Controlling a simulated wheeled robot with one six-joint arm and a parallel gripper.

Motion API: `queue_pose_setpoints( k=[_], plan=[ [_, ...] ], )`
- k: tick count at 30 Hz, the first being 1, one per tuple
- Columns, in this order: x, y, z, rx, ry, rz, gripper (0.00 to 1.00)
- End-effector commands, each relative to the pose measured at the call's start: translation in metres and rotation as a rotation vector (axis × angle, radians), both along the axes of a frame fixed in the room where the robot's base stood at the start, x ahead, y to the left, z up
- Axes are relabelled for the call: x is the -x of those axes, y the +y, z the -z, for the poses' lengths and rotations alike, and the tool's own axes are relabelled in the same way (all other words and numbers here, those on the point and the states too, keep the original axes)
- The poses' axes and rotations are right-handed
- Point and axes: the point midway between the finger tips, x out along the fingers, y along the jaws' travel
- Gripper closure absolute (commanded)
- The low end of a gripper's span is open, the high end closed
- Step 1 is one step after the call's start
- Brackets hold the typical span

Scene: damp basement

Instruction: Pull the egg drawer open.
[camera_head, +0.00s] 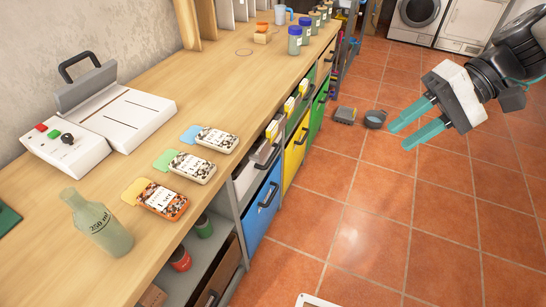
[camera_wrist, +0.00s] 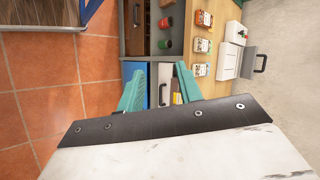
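A row of drawer fronts stands under the long wooden counter: blue (camera_head: 262,205), yellow (camera_head: 295,150) and green (camera_head: 318,110), with dark handles. A brown drawer (camera_head: 218,275) sits low at the near end. No egg mark is readable, so I cannot tell which is the egg drawer. All the fronts look closed. My gripper (camera_head: 398,137), with teal fingers, is open and empty over the floor, to the right of the drawers and apart from them. In the wrist view, the blue front (camera_wrist: 154,84) shows between the fingers, and the brown drawer (camera_wrist: 133,42) shows beyond them.
The counter (camera_head: 235,85) carries a white device (camera_head: 120,118), a green bottle (camera_head: 98,225), several seed-like packets (camera_head: 190,167) and jars (camera_head: 295,40). Two small dark objects (camera_head: 375,119) lie on the tiled floor. The floor before the drawers is otherwise mostly clear. Washing machines (camera_head: 417,12) stand behind.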

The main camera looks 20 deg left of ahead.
Motion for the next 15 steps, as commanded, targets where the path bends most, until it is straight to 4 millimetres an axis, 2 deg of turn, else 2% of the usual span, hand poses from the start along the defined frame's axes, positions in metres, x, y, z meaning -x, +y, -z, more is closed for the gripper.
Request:
queue_pose_setpoints(
  k=[1, 3, 8, 11, 15],
  plan=[
    [-0.016, 0.018, 0.010, -0.063, 0.037, -0.013, 0.64],
    [-0.037, 0.043, 0.021, -0.154, 0.070, -0.022, 0.64],
    [-0.083, 0.096, 0.056, -0.359, 0.129, -0.014, 0.64],
    [-0.111, 0.128, 0.085, -0.482, 0.153, 0.011, 0.64],
    [-0.144, 0.168, 0.135, -0.638, 0.170, 0.071, 0.64]
  ],
)
